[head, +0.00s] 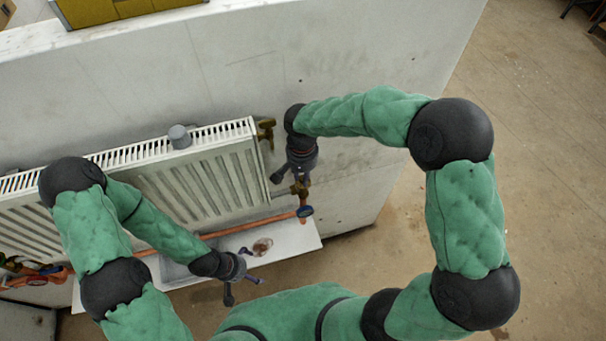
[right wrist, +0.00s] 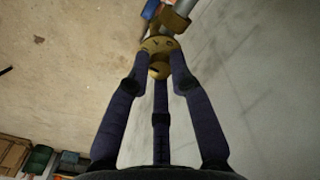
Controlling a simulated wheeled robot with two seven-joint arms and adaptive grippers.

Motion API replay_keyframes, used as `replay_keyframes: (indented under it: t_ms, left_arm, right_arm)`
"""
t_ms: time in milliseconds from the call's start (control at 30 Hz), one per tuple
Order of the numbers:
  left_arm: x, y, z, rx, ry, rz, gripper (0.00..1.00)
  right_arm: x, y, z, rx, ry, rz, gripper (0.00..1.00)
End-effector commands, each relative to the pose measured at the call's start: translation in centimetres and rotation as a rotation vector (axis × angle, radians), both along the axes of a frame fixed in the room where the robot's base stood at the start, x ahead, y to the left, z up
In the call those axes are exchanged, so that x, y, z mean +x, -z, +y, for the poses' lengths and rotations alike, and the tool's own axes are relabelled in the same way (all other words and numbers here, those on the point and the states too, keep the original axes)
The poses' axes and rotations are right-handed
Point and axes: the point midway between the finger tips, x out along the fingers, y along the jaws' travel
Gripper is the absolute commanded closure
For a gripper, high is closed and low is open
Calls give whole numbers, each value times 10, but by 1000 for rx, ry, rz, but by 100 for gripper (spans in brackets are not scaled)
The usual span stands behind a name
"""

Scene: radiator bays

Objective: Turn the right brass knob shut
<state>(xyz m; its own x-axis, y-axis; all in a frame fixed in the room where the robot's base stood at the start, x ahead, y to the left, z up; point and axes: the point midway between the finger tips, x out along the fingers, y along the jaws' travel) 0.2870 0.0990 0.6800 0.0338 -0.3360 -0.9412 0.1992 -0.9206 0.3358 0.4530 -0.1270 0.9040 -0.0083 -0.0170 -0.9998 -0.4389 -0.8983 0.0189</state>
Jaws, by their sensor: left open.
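The right brass knob (head: 299,188) is on the valve at the radiator's lower right corner. It also shows in the right wrist view (right wrist: 159,46), beyond my fingertips and centred between them. My right gripper (head: 291,180) comes down from above, its fingers spread close to the knob. In the right wrist view its three dark fingers (right wrist: 160,82) point at the knob; I cannot tell whether they touch it. My left gripper (head: 243,284) is open and empty, low in front of the white ledge, well left of the knob.
The white radiator (head: 200,183) hangs on the grey wall. Another brass fitting (head: 265,128) is at its upper right. A copper pipe (head: 235,228) runs below, above a white ledge (head: 291,238) with small items. Bare floor lies right of the wall.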

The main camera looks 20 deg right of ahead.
Motion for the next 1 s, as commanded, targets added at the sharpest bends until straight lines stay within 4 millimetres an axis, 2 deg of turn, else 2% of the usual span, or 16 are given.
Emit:
replay_keyframes:
  t_ms: [33, 67, 100, 400, 533, 667, 1000]
  left_arm:
    - [0, 0, 0, 0, 0, 0, 2]
    - [0, 0, 0, 0, 0, 0, 2]
    - [0, 0, 0, 0, 0, 0, 2]
    - [0, 0, 0, 0, 0, 0, 2]
    - [0, 0, 0, 0, 0, 0, 2]
    - [0, 0, 0, 0, 0, 0, 2]
    - [0, 0, 0, 0, 0, 0, 2]
  right_arm:
    - [0, 0, 0, 0, 0, 0, 64]
    - [0, 0, 0, 0, 0, 0, 55]
    - [0, 0, 0, 0, 0, 0, 54]
    - [0, 0, 0, 0, -1, 0, 54]
    - [1, -9, 0, 0, -1, -4, 54]
    - [1, -28, 1, 1, -1, -5, 54]
    - [1, -93, 2, 0, -2, -4, 54]
